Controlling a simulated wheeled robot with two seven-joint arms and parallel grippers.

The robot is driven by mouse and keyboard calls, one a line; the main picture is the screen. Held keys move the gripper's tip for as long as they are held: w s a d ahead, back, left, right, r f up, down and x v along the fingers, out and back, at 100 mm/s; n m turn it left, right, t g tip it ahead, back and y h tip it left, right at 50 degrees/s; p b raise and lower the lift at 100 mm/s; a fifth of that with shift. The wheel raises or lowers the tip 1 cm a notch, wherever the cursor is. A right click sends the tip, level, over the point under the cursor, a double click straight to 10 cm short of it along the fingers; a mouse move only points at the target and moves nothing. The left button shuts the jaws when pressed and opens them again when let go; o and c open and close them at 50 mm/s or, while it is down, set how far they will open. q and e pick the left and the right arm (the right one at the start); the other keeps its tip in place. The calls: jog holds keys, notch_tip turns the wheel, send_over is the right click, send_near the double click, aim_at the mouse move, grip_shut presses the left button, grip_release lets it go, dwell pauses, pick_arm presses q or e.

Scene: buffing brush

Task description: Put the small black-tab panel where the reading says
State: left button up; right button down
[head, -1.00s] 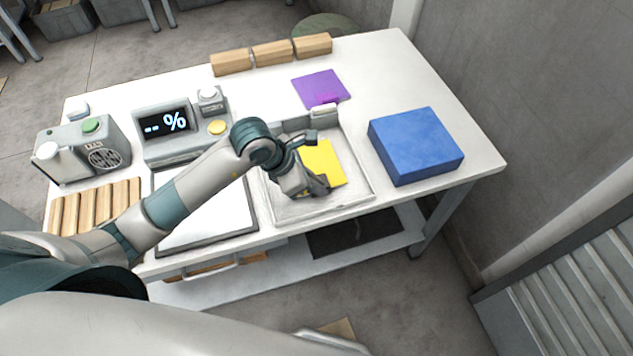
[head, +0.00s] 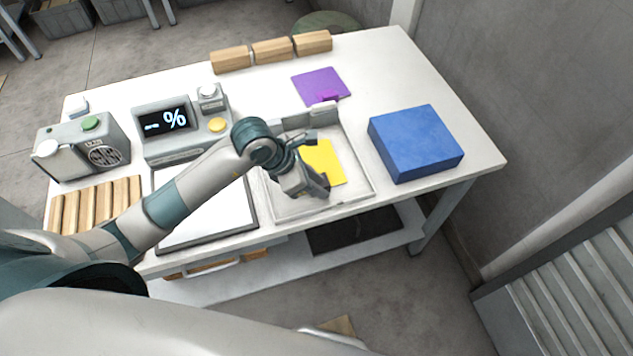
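My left gripper (head: 318,164) is low over the light shallow tray (head: 352,196), beside a yellow panel (head: 322,157) in it. The gripper covers the panel's left part, and I cannot tell whether it touches the panel or how far its fingers are apart. No black tab shows clearly on any panel; one may be hidden behind the gripper. A purple panel (head: 320,85) with a small purple tab lies flat behind the tray. My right gripper is not in view.
A blue block (head: 414,142) stands right of the tray. Wooden blocks (head: 272,50) line the back edge. A white plate (head: 215,205), a slatted wooden rack (head: 95,203) and a grey device with a green button (head: 82,148) are at left. The back right tabletop is clear.

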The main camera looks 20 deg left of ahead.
pick_arm(q)
jog(key=shift+a+r, duration=0.15)
jog(key=shift+r, duration=0.1)
jog(key=b+v, duration=0.2)
jog(key=v, duration=0.9)
jog(key=shift+r+b, duration=0.25)
jog(key=shift+b, duration=0.05)
jog(key=shift+s, duration=0.15)
jog(key=shift+a, duration=0.1)
